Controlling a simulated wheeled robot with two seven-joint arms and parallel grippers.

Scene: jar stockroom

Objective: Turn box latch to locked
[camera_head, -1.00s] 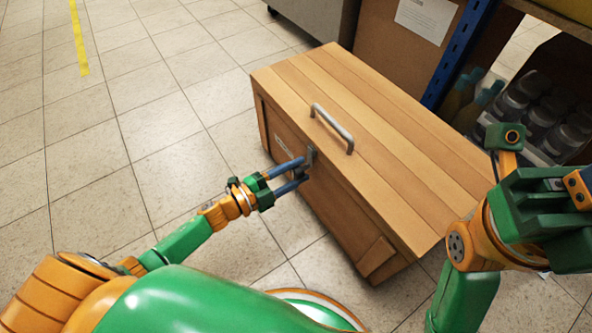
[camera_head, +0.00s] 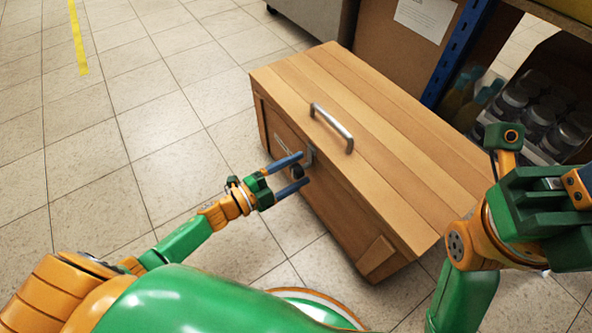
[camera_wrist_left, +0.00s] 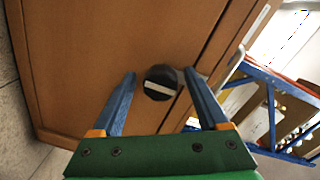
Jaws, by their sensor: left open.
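The wooden box (camera_head: 350,110) stands on the floor with its lid shut and a metal handle on top. Its latch is a dark round knob (camera_head: 297,173) on the front face, below the lid edge. In the left wrist view the knob (camera_wrist_left: 161,83) bears a pale bar lying nearly level across it. My left gripper (camera_head: 304,168) is open, with one blue finger on each side of the knob; gaps show, so it is not clamped. My right arm's green end (camera_head: 545,205) is at the right edge; its fingers cannot be made out.
A blue-posted shelf (camera_head: 460,55) with a crate of dark-lidded jars (camera_head: 540,115) stands behind the box at right. A cardboard box with a paper label (camera_head: 425,17) is behind the lid. The tiled floor (camera_head: 120,110) at left is clear.

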